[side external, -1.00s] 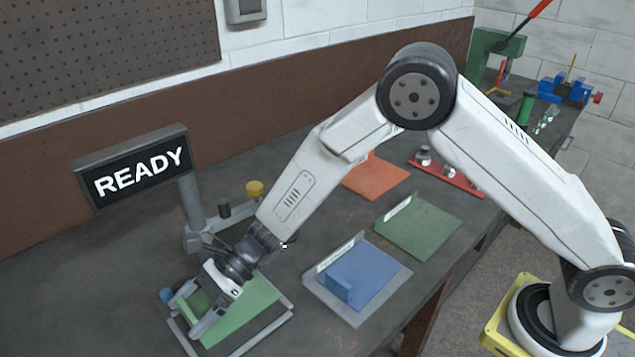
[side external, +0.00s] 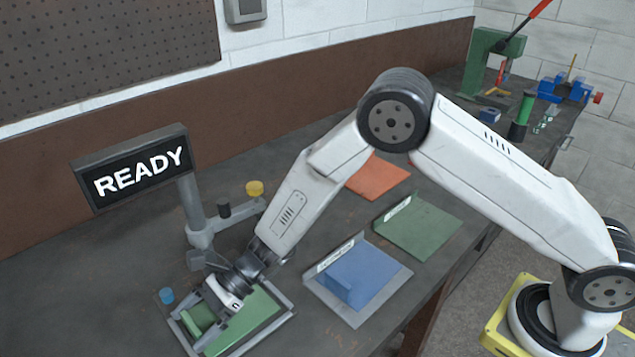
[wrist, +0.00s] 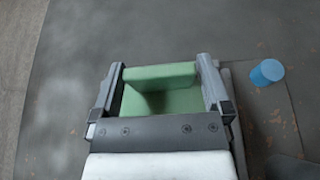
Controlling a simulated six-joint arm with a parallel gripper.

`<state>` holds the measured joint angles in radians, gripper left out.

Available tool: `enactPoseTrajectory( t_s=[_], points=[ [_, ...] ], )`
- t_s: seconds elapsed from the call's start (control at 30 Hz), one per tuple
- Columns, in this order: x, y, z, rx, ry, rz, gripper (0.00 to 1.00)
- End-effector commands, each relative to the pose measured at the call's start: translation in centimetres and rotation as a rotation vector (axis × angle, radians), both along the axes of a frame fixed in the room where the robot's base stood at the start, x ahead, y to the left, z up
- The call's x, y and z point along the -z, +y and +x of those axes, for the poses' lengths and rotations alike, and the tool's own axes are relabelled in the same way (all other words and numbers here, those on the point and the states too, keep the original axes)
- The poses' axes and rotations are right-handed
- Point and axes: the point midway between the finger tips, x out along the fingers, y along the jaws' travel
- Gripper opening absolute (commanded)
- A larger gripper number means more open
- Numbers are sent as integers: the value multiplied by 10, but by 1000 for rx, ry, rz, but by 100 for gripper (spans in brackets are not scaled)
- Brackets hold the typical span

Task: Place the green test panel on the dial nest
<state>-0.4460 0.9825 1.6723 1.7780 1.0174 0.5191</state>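The green test panel (side external: 248,316) is a flat green plate with a raised green rib (wrist: 159,75) across it. In the side view it lies low inside the grey frame of the dial nest (side external: 283,308), roughly level with its rails. Whether it is fully seated is hard to tell. My gripper (side external: 203,323) is at the panel's near-left part. In the wrist view my gripper's fingers (wrist: 160,70) are at both ends of the rib, seemingly touching it. The panel's far edge is partly hidden by my wrist.
A READY display (side external: 138,174) stands on a grey post behind the nest. A blue knob (side external: 166,296) is at the nest's left. A blue panel (side external: 362,272) on a grey tray, a green plate (side external: 425,228) and an orange plate (side external: 380,177) lie to the right. The left bench is clear.

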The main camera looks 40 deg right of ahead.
Motion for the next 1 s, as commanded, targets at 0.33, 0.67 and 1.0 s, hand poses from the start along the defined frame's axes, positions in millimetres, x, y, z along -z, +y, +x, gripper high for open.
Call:
enactPoseTrajectory(
  t_s=[0.33,0.67,1.0],
  points=[
    [-2,0,0,0,0,0,100],
    [-14,-26,1,3,0,0,100],
    [-35,-77,1,4,-1,0,100]
  ],
)
